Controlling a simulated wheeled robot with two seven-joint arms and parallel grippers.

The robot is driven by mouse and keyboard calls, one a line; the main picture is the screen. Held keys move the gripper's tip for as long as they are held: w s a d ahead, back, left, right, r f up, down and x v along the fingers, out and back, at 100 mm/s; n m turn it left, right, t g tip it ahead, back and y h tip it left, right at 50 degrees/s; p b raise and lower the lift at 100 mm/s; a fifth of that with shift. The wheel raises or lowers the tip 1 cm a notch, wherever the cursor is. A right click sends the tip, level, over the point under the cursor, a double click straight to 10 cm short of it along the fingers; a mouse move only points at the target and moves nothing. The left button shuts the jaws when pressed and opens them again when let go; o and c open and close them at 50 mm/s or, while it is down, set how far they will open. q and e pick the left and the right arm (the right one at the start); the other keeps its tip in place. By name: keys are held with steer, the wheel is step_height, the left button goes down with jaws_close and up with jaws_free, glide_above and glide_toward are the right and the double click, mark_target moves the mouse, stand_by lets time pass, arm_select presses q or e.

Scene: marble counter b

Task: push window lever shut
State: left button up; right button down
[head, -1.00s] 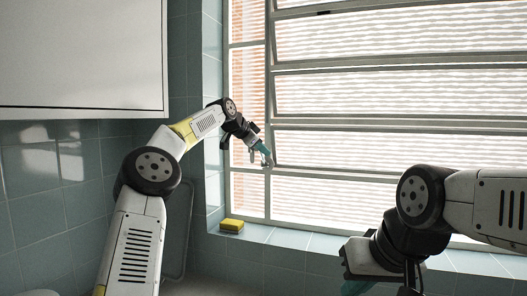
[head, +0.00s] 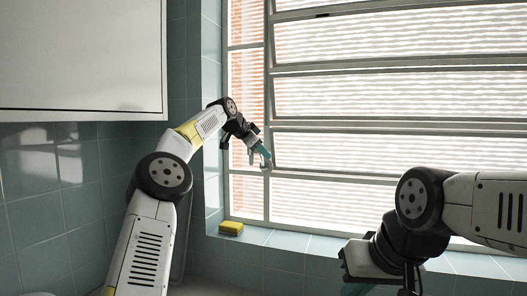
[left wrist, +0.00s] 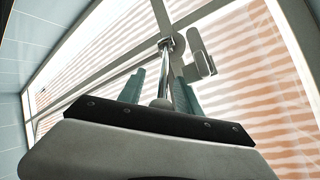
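The window lever (left wrist: 164,74) is a thin metal rod with a round knob at its near end. In the left wrist view it lies between my left gripper's two teal fingers (left wrist: 160,92), which stand apart on either side of it. In the head view my left gripper (head: 264,159) is at the window's upright bar, and the lever is too small to make out there. My right gripper (head: 383,284) is at the bottom edge, well away from the lever, with its fingertips partly cut off.
The louvred window (head: 390,98) has several horizontal frame bars. A yellow sponge (head: 231,228) lies on the tiled sill (head: 283,240) below my left gripper. A white cabinet (head: 80,55) hangs at upper left. In the left wrist view a metal bracket (left wrist: 201,56) sits beside the lever.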

arm_select(q)
steer(key=shift+a+f, duration=0.1)
steer(key=shift+a, duration=0.15)
